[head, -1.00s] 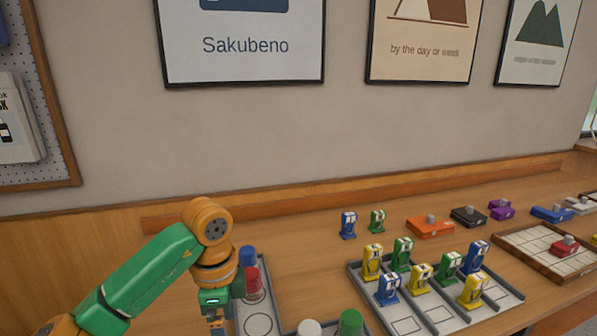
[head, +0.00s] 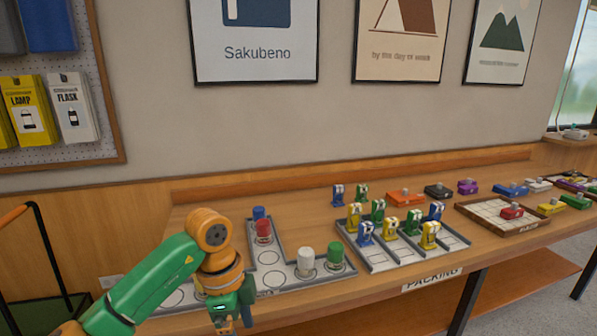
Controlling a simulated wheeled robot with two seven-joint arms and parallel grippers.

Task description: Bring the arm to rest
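My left arm comes in from the lower left, green and orange, bent at the elbow. My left gripper (head: 232,321) points down at the front edge of the table, in front of the L-shaped grey tray (head: 268,258). Its fingers are partly cut off by the bottom of the picture, so their opening is unclear. No object is clearly seen in it. My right arm and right gripper are out of view.
The tray holds blue (head: 259,213), red (head: 263,230), white (head: 306,257) and green (head: 335,253) capped containers. A slotted rack (head: 377,262) with several small figures and a gridded board (head: 487,211) stand to the right.

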